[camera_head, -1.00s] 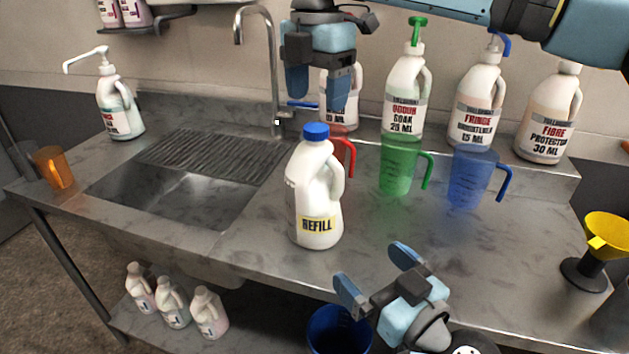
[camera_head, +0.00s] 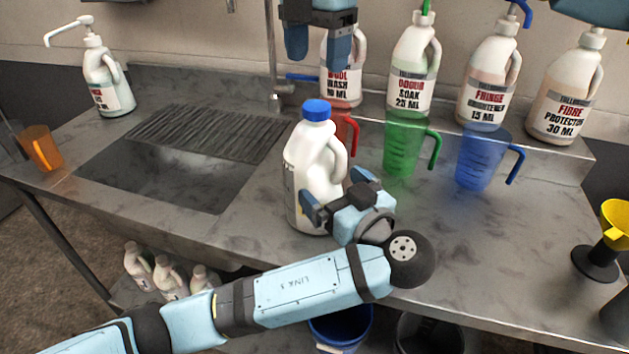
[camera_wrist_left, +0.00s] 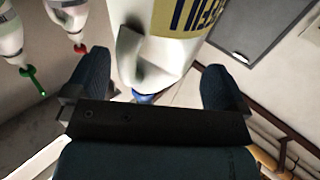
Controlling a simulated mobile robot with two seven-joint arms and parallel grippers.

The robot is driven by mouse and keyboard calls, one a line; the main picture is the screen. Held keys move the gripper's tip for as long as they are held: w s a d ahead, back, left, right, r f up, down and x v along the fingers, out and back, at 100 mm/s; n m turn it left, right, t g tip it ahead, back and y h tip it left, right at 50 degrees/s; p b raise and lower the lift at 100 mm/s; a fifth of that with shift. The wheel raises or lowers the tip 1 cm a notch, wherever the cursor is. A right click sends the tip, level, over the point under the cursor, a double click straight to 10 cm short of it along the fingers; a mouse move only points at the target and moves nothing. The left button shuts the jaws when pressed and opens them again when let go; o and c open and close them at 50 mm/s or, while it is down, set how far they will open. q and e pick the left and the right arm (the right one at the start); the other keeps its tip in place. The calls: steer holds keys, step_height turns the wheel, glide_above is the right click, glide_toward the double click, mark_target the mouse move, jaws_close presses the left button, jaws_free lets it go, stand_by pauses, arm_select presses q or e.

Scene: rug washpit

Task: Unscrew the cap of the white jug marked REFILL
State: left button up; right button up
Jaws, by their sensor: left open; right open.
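In the head view the gripper hides the label. My right gripper (camera_head: 318,55) is open above and behind the jug, apart from the cap.
Red, green (camera_head: 405,150) and blue (camera_head: 482,160) measuring jugs stand behind and right of the white jug. Labelled bottles (camera_head: 412,75) line the back ledge. The sink (camera_head: 165,170) is left. A yellow funnel (camera_head: 614,222) stands at far right.

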arm_select(q)
steer(key=shift+x, duration=1.35)
steer(key=shift+c, duration=0.5)
jaws_close()
